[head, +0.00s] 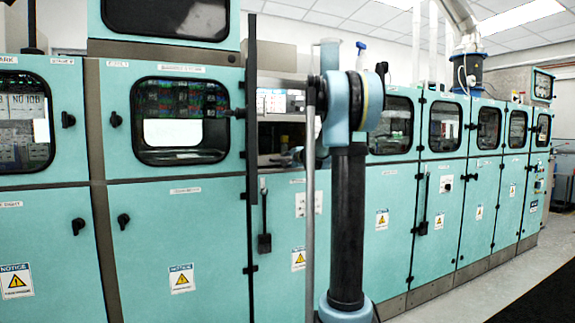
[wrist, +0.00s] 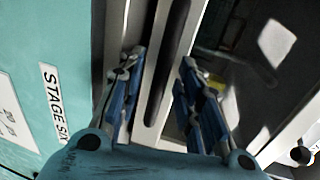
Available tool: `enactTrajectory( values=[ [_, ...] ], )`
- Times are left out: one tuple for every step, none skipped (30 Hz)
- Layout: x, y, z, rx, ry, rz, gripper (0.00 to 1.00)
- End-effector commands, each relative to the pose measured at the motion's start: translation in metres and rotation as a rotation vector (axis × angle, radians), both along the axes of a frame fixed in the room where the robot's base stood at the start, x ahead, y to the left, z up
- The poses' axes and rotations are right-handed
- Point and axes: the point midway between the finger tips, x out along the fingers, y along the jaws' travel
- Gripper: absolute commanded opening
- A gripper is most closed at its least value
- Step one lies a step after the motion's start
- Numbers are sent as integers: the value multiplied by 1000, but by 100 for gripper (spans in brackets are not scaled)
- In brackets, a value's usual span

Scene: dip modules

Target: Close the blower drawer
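No drawer that I can be sure is the blower drawer shows; the small labels in the head view are too blurred to read. In the wrist view my gripper (wrist: 162,62) is open, its two blue-padded fingers apart. A pale frame edge with a long dark strip (wrist: 170,60) runs between and beyond the fingers; I cannot tell whether they touch it. A teal panel (wrist: 45,45) labelled "STAGE SIX" lies left of the fingers. A dark glossy surface with bright reflections (wrist: 270,70) lies right. My gripper cannot be made out in the head view, where my arm stands in front of the cabinets.
A row of teal cabinets (head: 175,240) with windows, dark latches and notice stickers runs across the head view. A dark upright edge (head: 251,150) stands out beside an open-looking compartment (head: 282,135). Free floor (head: 480,295) shows at the lower right, with a dark mat (head: 545,303).

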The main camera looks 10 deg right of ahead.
Motion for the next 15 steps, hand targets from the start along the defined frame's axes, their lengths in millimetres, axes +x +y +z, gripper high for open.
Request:
enactTrajectory(
  values=[
    [-1,0,0,0,0,0,33],
    [-1,-1,0,0,0,0,33],
    [-3,-1,1,0,0,-1,33],
    [-4,-2,1,1,0,-1,33],
    [-6,-2,1,1,0,-1,33],
    [-9,-3,2,1,0,-1,33],
    [-12,-4,3,1,0,-1,33],
    [-15,-5,3,2,1,-1,33],
    [-21,-7,4,1,0,-2,33],
    [-25,-8,5,1,0,-2,33],
    [-29,-10,6,1,0,-2,33],
    [-35,-12,7,0,0,-2,33],
    [-40,-14,8,0,0,-2,33],
    [-44,-15,8,-1,1,-2,33],
    [-50,-17,10,-1,1,-2,33]
  ],
)
